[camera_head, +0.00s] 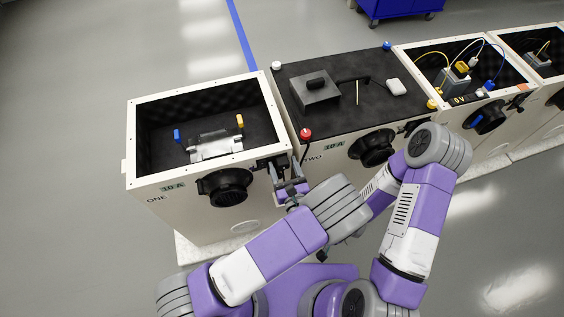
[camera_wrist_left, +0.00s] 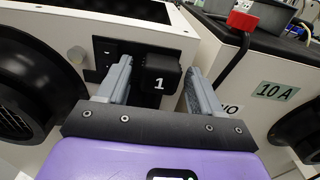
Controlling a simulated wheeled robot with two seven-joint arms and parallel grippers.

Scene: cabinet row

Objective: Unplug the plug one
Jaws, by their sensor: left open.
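Plug one is a black block marked "1" (camera_wrist_left: 160,78) on the front face of cabinet ONE (camera_head: 150,215), near its right corner. In the left wrist view it sits against a black socket plate (camera_wrist_left: 112,52). My left gripper (camera_wrist_left: 158,88) is open, with one grey finger on each side of the plug. I cannot tell whether the fingers touch it. In the head view the left gripper (camera_head: 287,180) is at the right front corner of cabinet ONE, where the plug is mostly hidden. My right arm is bent at the right; its gripper is not visible.
Cabinet TWO (camera_head: 345,155) stands close on the right, with a red knob (camera_head: 305,134) at its near corner; a black cable shows beside the red part in the wrist view. A round black fitting (camera_head: 225,187) protrudes left of the gripper. More cabinets continue right.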

